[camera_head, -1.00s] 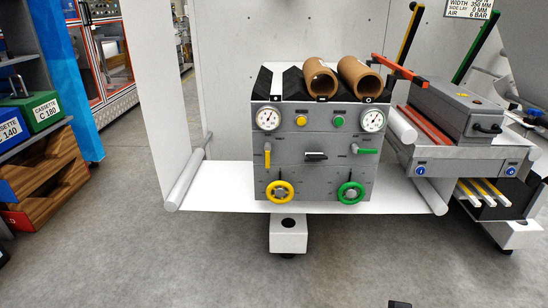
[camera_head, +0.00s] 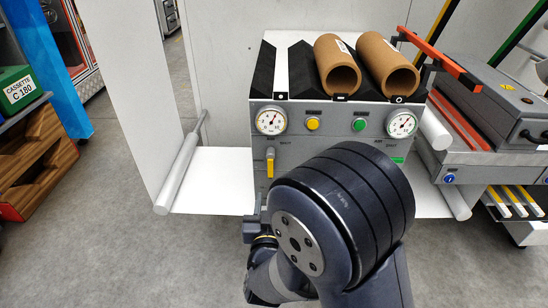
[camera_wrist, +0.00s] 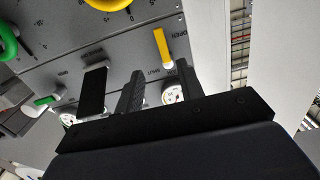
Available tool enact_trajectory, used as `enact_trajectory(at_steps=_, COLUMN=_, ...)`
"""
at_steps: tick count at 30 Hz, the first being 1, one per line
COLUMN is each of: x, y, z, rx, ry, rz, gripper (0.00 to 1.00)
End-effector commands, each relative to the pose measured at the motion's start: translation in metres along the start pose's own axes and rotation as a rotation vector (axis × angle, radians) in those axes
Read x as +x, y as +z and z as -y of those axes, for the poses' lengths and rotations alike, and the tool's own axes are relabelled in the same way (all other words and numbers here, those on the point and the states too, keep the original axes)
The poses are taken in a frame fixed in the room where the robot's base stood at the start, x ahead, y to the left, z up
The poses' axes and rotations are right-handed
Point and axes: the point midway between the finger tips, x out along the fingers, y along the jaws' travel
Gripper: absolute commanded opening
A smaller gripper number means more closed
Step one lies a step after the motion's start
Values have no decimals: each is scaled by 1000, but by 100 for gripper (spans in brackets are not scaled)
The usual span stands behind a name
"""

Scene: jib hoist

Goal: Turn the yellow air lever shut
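The yellow air lever (camera_head: 270,163) hangs straight down on the left of the grey panel (camera_head: 340,118) in the head view. In the wrist view, which is turned nearly upside down, the yellow lever (camera_wrist: 162,45) lies just beyond my gripper (camera_wrist: 160,69), roughly in line with the gap between its two fingers. The word OPEN stands beside the lever's handle; SHUT appears near its pivot end. The fingers are apart with nothing between them. I cannot tell whether they touch the lever. In the head view my arm hides the fingers and the lower panel.
A yellow handwheel (camera_wrist: 107,3) is close by the lever. A black handle (camera_wrist: 92,90) and a green lever (camera_wrist: 46,101) sit on the same panel. Gauges (camera_head: 270,121) and two cardboard tubes (camera_head: 338,68) are above.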

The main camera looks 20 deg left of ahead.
Motion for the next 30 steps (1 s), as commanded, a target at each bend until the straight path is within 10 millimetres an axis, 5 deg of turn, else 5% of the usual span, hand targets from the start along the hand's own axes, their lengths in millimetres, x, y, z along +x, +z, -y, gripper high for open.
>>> enact_trajectory(at_steps=5, x=5, y=0, z=5, rx=-7, ry=5, rz=-23, gripper=36)
enact_trajectory(at_steps=21, x=95, y=-2, z=4, rx=-7, ry=3, rz=-21, gripper=36)
enact_trajectory(at_steps=30, x=106, y=-3, z=4, rx=-8, ry=1, rz=-20, gripper=36)
